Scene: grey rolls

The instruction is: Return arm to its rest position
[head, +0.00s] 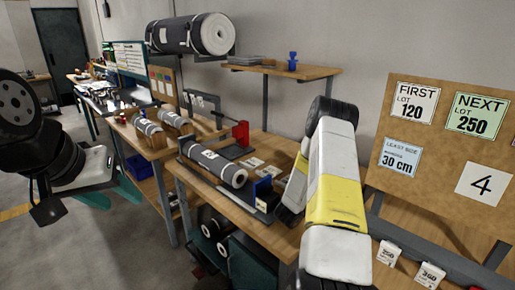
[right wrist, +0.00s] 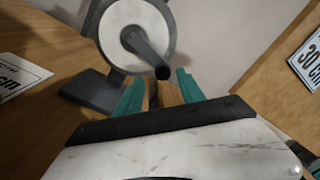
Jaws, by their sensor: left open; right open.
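My left gripper (head: 112,194) is at the left of the head view, with teal fingers apart. It is over the floor, clear of the benches, and nothing shows between its fingers. My right arm (head: 335,190), white and yellow, reaches over the near bench in the head view and hides part of it. In the right wrist view my right gripper (right wrist: 160,92) has its two teal fingers apart and nothing held between them. A pale disc with a grey rim and a dark rod (right wrist: 138,38) is just beyond the fingertips; I cannot tell whether they touch.
A grey roll (head: 213,165) lies on the near bench (head: 262,140) beside a red clamp (head: 240,134). Another roll (head: 190,34) rests on a wall bracket. A notice board (head: 440,150) stands at right. Open floor (head: 90,250) is at lower left.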

